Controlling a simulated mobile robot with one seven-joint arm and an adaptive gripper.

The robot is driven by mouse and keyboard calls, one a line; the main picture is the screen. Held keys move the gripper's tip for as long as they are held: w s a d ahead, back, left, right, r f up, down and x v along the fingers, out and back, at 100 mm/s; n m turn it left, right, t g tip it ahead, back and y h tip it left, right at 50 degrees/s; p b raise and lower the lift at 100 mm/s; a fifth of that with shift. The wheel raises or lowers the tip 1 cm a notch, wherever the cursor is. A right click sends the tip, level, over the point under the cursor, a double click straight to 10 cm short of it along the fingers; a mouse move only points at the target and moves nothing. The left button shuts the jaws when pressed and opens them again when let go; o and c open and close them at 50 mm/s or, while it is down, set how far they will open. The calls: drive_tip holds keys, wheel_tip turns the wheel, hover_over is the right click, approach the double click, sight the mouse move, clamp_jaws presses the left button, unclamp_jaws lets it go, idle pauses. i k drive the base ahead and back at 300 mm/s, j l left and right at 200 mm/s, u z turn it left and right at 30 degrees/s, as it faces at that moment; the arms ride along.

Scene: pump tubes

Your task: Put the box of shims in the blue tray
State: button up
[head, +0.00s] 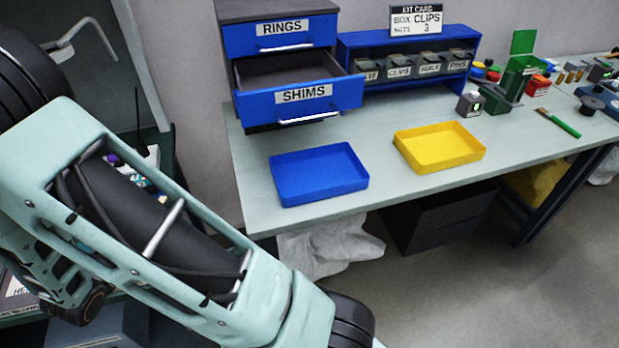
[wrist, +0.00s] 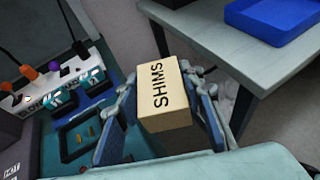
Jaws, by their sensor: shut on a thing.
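The box of shims (wrist: 165,92) is a tan box with SHIMS printed on it. It shows in the wrist view, held between the blue fingers of my gripper (wrist: 160,112), which is shut on it. The box is held off the table, over the gap beside the bench. The blue tray (head: 318,174) lies on the bench in the head view and looks empty. It also shows in the wrist view (wrist: 275,18) at the upper right, apart from the box. My gripper and the box are out of the head view, where my arm fills the lower left.
An empty yellow tray (head: 440,149) lies right of the blue tray. Behind stands a drawer unit with its SHIMS drawer (head: 300,95) pulled open and empty-looking. A blue bin rack (head: 405,60) stands beside it. Another surface with switches (wrist: 60,90) is at the wrist view's left.

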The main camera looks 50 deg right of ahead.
sight(317, 176)
drive_tip(key=i+j, duration=0.15)
drive_tip(key=j, duration=0.15)
drive_tip(key=i+j, duration=0.2)
drive_tip(key=j, duration=0.15)
drive_tip(key=i+j+z, duration=0.35)
drive_tip(key=j, duration=0.15)
drive_tip(key=k+z, duration=0.1)
drive_tip(key=z, duration=2.1)
